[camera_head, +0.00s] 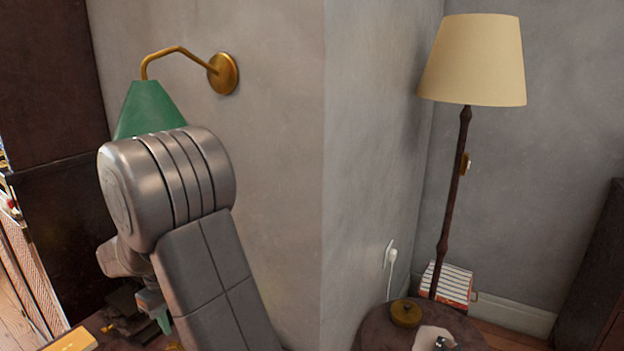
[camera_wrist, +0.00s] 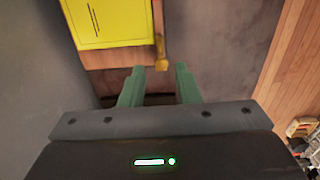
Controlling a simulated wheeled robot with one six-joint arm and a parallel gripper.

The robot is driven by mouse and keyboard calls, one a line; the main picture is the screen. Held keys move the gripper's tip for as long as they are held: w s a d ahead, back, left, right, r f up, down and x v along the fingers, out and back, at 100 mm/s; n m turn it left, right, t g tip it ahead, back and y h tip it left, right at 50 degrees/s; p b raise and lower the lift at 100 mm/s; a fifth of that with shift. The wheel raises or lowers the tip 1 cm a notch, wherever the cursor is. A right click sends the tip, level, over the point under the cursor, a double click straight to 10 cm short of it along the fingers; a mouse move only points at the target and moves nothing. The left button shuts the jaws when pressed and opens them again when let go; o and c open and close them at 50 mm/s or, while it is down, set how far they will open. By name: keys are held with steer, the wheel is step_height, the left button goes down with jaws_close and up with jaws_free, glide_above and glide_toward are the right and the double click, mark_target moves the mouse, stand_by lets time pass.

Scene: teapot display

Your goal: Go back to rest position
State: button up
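My gripper shows in the wrist view (camera_wrist: 158,75) with its two green fingers apart and nothing between them. In the head view my gripper (camera_head: 163,318) is partly hidden behind my grey arm, low at the left. One green finger shows there, pointing down. My arm is raised and bent in front of the wall.
A yellow flat thing (camera_wrist: 108,18) lies on a wooden surface (camera_wrist: 112,59) beyond my fingers. A green wall lamp (camera_head: 150,108) hangs behind my arm. A floor lamp (camera_head: 472,62) stands at right. A round table (camera_head: 378,328) bears a brown lidded pot (camera_head: 405,313).

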step_height(320, 180, down, 8)
steer(key=shift+r, duration=0.25)
steer(key=shift+r, duration=0.1)
